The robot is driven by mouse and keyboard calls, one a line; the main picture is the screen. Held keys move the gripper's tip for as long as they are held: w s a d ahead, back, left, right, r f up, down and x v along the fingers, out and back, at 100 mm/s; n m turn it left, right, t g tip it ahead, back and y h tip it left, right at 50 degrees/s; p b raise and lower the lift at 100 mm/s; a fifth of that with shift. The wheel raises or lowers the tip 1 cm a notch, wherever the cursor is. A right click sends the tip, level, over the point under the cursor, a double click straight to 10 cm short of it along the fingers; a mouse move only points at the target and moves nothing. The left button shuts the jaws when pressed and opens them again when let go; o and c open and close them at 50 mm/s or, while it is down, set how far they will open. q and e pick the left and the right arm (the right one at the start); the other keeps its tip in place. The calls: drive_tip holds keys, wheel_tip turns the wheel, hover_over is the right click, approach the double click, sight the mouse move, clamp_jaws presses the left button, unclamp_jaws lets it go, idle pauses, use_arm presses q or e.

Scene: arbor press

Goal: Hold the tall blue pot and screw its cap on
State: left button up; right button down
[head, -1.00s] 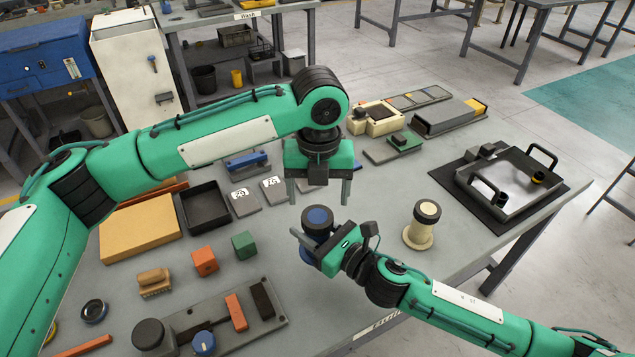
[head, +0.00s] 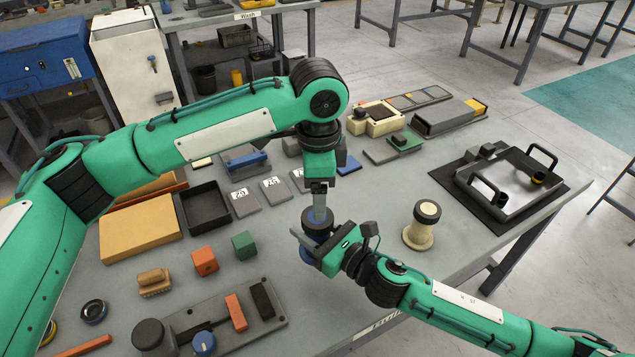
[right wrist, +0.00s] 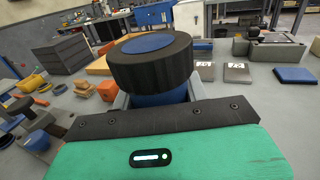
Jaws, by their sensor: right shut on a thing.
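The tall blue pot (head: 306,254) stands upright near the table's front edge, mostly hidden by my right gripper. Its body also shows in the right wrist view (right wrist: 160,98). The dark cap with a blue top (right wrist: 150,62) sits on the pot's mouth; I cannot tell how tightly. In the head view the cap (head: 312,226) is partly covered. My right gripper (head: 308,245) is shut on the pot below the cap. My left gripper (head: 320,208) points down over the cap. Its fingers are seen edge-on, so their gap and any contact are hidden.
A cream pot with a dark cap (head: 420,224) stands to the right. A metal tray with handles (head: 508,188) lies farther right. Numbered grey plates (head: 244,204), a black bin (head: 205,208) and green (head: 244,244) and orange (head: 204,260) blocks are to the left.

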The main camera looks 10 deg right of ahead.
sight(317, 236)
use_arm(q)
drive_tip(key=n, duration=0.6)
drive_tip(key=shift+r, duration=0.2)
drive_tip(key=n, duration=0.4)
drive_tip(key=shift+r+n, duration=0.15)
drive_tip(key=shift+n, duration=0.25)
drive_tip(key=n, duration=0.3)
drive_tip(key=shift+f, duration=3.95)
drive_tip(key=shift+c, duration=0.3)
